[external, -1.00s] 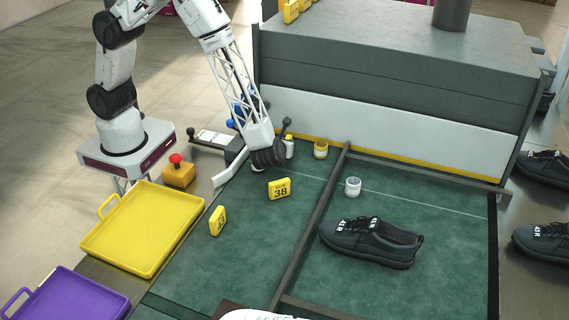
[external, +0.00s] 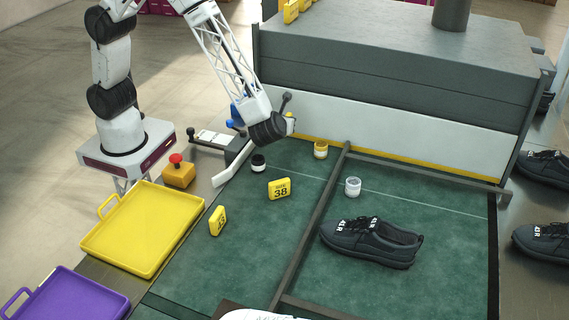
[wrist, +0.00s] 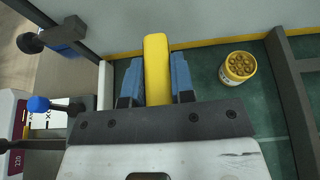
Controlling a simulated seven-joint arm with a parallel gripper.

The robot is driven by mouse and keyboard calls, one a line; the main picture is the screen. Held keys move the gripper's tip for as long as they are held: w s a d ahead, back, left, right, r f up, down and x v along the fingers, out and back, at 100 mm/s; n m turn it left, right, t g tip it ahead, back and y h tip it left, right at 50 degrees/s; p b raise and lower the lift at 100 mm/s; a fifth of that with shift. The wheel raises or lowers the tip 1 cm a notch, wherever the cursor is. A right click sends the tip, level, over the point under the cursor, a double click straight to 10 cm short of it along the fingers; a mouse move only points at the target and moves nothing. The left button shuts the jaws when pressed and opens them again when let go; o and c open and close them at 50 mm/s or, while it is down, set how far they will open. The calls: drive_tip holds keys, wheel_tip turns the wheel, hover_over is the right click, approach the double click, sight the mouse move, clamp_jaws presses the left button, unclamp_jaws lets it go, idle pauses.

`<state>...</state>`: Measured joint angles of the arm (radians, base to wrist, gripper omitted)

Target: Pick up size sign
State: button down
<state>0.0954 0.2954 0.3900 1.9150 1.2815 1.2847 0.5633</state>
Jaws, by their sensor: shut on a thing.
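My gripper (wrist: 157,84) is shut on a yellow size sign (wrist: 157,52), which stands upright between the blue finger pads in the wrist view. In the external view my gripper (external: 284,127) is raised above the back of the green mat, near the grey-white machine wall. Only a small yellow edge of the held sign (external: 291,119) shows there; its number is hidden. Another yellow sign marked 38 (external: 279,189) stands on the mat in front of my gripper. A further yellow sign, apparently 43 (external: 217,221), stands nearer the yellow tray.
A yellow jar (external: 320,150), a white jar (external: 353,187) and a dark jar with a white rim (external: 258,162) stand on the mat. A dark shoe (external: 369,242) lies beyond the divider rail (external: 318,217). The yellow tray (external: 174,268) at left is empty.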

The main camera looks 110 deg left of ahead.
drive_tip(key=shift+d, duration=0.15)
idle(0.7)
drive_tip(key=s+d+f+m+t, duration=0.1)
drive_tip(key=s+d, duration=0.2)
drive_tip(key=d, duration=0.7)
drive_tip(key=s+d+f+m+t, duration=0.2)
drive_tip(key=s+d, duration=0.1)
drive_tip(key=d, duration=0.7)
drive_tip(key=s+d+f+m+t, duration=0.1)
drive_tip(key=s+d+t, duration=0.1)
drive_tip(key=d, duration=0.8)
drive_tip(key=shift+s+d+f+m+h, duration=0.3)
drive_tip(key=shift+s+f+h, duration=0.1)
drive_tip(key=shift+s, duration=0.3)
drive_tip(key=w+d, duration=0.1)
drive_tip(key=w, duration=0.4)
drive_tip(key=w+d+f, duration=0.1)
drive_tip(key=w+d, duration=0.1)
drive_tip(key=w, duration=0.3)
drive_tip(key=w+d, duration=0.2)
drive_tip(key=w, duration=0.3)
drive_tip(key=shift+w+f, duration=0.15)
drive_tip(key=shift+f, duration=0.05)
drive_tip(key=shift+f, duration=1.75)
drive_tip(key=shift+f, duration=0.15)
